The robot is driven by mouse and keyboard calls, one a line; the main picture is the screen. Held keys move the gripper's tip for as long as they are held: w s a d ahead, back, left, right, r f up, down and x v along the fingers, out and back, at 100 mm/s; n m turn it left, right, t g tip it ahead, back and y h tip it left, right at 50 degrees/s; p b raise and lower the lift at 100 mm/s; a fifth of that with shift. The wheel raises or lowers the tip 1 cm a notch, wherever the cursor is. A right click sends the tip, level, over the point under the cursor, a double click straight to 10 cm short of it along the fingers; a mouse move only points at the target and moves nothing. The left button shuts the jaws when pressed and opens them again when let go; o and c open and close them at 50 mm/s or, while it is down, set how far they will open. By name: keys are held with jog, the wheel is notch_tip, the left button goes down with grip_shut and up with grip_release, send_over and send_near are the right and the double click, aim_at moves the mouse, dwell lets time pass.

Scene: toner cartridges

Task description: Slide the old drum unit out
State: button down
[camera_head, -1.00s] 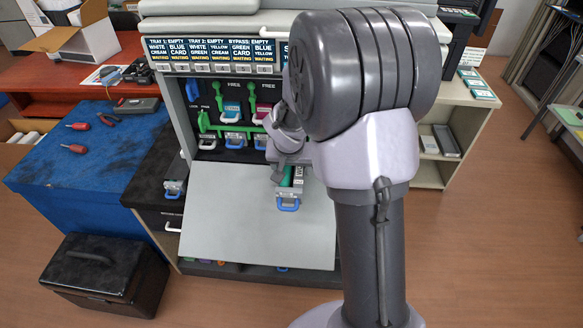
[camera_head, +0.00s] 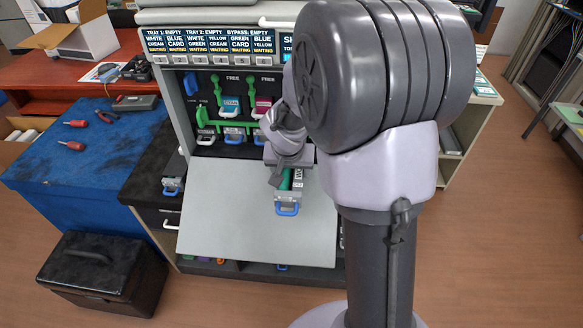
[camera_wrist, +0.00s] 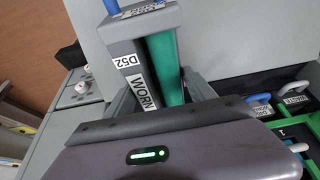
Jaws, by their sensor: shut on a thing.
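The old drum unit (camera_head: 288,198) is a grey cartridge with a green roller and a blue handle at its near end. The wrist view shows its labels "D52" and "WORN" on the grey frame (camera_wrist: 122,50), beside the green roller. My gripper (camera_head: 283,170) is shut on the drum unit, with one finger on each side of it in the wrist view (camera_wrist: 160,90). The unit extends over the printer's open front door (camera_head: 225,215).
Other cartridges with coloured handles (camera_head: 232,106) and green levers (camera_head: 228,90) fill the printer bay behind. A blue workbench (camera_head: 80,180) with screwdrivers and pliers stands left. A black case (camera_head: 105,270) sits on the floor. The floor at right is open.

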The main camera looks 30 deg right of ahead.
aim_at(287, 202)
jog(key=shift+s+a+r+b, duration=0.1)
jog(key=shift+s+a+b, duration=0.8)
jog(key=shift+s, duration=0.45)
jog(key=shift+s+a+f+b, duration=0.1)
jog(key=shift+s+a+b, duration=0.75)
jog(key=shift+s, duration=0.45)
jog(key=shift+s+a+r+b, duration=0.1)
jog(key=shift+s+a+b, duration=0.8)
jog(key=shift+s, duration=0.45)
jog(key=shift+s+a, duration=0.1)
jog(key=shift+a, duration=0.05)
jog(key=shift+s+a+r, duration=0.35)
jog(key=shift+s+a, duration=0.1)
jog(key=shift+s, duration=0.25)
jog(key=shift+s+a+r, duration=0.3)
jog(key=shift+s+a, duration=0.2)
jog(key=shift+s, duration=0.15)
jog(key=shift+s+a+r, duration=0.35)
jog(key=shift+s+a, duration=0.1)
jog(key=shift+s, duration=0.25)
